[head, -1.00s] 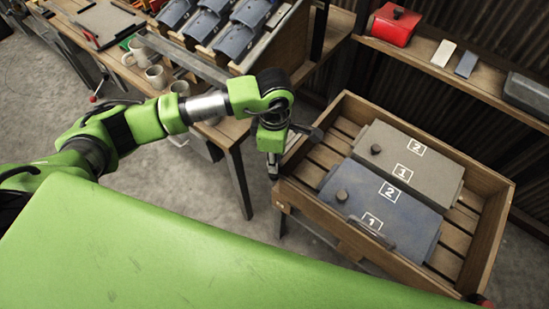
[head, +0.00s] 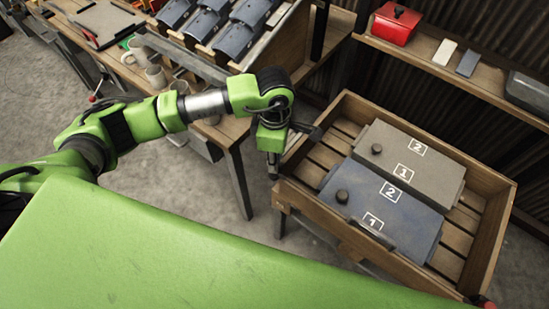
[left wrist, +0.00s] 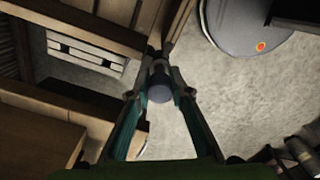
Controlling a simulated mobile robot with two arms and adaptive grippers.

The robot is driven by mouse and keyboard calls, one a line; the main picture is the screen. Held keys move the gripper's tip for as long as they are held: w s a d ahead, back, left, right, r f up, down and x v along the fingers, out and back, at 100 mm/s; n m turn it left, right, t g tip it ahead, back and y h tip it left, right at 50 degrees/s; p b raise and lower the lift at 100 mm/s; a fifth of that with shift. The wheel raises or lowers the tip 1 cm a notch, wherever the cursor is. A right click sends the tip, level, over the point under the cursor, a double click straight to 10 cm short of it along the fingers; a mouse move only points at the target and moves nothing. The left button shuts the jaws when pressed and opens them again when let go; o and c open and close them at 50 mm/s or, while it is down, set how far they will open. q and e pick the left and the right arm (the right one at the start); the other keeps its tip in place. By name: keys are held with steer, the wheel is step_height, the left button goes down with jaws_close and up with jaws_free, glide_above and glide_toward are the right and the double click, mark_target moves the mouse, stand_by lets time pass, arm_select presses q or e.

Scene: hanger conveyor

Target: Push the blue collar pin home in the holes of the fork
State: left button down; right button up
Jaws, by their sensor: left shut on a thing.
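My left gripper (head: 273,172) is beside the left corner of the wooden crate, pointing down. In the left wrist view its two fingers (left wrist: 159,88) close on a short dark cylinder with a blue-grey round end, which looks like the blue collar pin (left wrist: 159,93). A wooden edge lies just beyond the fingertips. The fork and its holes cannot be made out, so how deep the pin sits cannot be told.
The wooden crate (head: 498,232) holds a grey plate (head: 440,176) and a blue plate (head: 350,182), each with a black knob. A workbench with mugs (head: 155,75) stands at left. A shelf with a red box (head: 395,24) is behind. Concrete floor lies between.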

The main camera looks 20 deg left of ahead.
arm_select(q)
steer(key=shift+f+b, duration=0.65)
steer(key=shift+b, duration=0.2)
stand_by(0.7)
steer(key=shift+b, duration=0.5)
stand_by(1.5)
steer(key=shift+f, duration=0.2)
steer(key=shift+f+b, duration=0.1)
steer(key=shift+b, duration=0.25)
steer(key=shift+f+b, duration=0.2)
steer(key=shift+b, duration=0.1)
steer(key=c, duration=1.8)
jaws_free()
steer(key=shift+s, duration=0.1)
steer(key=shift+o, duration=0.2)
steer(key=shift+f, duration=0.1)
